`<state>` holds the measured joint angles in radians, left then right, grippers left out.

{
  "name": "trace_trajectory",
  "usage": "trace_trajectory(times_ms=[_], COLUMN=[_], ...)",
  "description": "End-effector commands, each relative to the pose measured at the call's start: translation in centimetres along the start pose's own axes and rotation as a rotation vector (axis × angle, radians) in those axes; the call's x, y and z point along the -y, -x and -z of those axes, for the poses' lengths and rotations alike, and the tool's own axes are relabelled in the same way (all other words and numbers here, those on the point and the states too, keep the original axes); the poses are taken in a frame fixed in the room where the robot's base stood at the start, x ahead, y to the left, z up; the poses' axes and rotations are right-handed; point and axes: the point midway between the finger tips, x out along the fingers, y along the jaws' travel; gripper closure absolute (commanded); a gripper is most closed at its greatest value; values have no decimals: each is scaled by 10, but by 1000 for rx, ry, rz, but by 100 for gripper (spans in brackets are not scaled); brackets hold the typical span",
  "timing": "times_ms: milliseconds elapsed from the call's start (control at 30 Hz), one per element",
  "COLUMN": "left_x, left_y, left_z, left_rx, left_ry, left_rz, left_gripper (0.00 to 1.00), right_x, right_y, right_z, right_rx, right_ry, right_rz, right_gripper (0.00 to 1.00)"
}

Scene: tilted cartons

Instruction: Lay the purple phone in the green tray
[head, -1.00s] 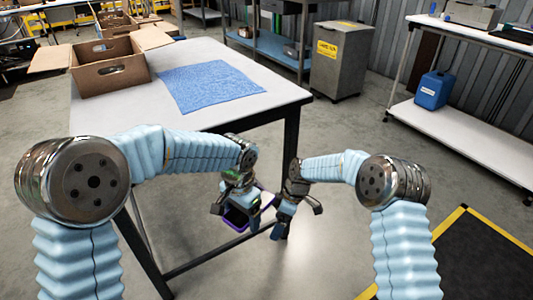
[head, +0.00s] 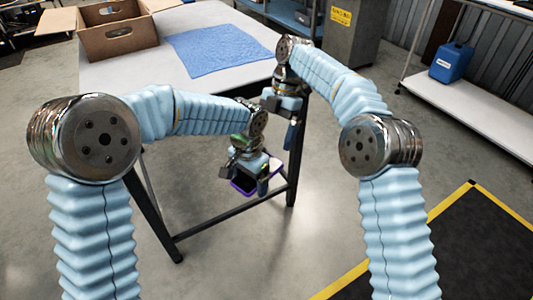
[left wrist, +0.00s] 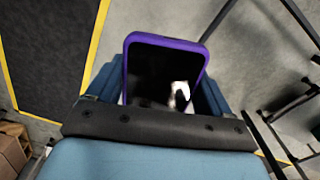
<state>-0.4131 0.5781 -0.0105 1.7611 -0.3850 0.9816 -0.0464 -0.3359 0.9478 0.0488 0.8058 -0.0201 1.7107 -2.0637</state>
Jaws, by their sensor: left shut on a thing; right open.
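My left gripper (head: 243,176) is shut on the purple phone (head: 244,186) and holds it below the table's height, in front of the table's near right corner. In the left wrist view the phone (left wrist: 163,72) has a purple rim and a dark, glossy screen facing the camera, and its lower end is hidden by the gripper. My right gripper (head: 280,116) is open and empty, at the table's right corner, above and to the right of the left one. I see no green tray in any view.
A white table (head: 120,75) carries an open cardboard carton (head: 118,38) at the back left and a blue cloth (head: 222,50). A grey bin (head: 355,32) and a shelf with a blue canister (head: 451,62) stand beyond. A yellow-edged black mat (head: 455,245) lies at right.

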Motion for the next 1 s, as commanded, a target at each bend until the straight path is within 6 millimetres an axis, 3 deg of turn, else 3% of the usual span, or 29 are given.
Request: trace_trajectory(times_ms=[200, 400, 800, 833, 1000], left_x=[0, 0, 0, 0, 0], left_y=[0, 0, 0, 0, 0], left_z=[0, 0, 0, 0, 0], left_rx=[-1, -1, -1, -1, -1], left_ry=[0, 0, 0, 0, -1], left_rz=[0, 0, 0, 0, 0], left_gripper=[50, 50, 50, 50, 50], right_x=[1, 0, 0, 0, 0], right_y=[-48, -75, -84, -84, -84], right_z=[0, 0, 0, 0, 0], right_rx=[-2, -1, 0, 0, 0], right_ry=[-1, 0, -1, -1, -1], right_rz=[6, 3, 1, 1, 0], right_gripper=[0, 0, 0, 2, 28])
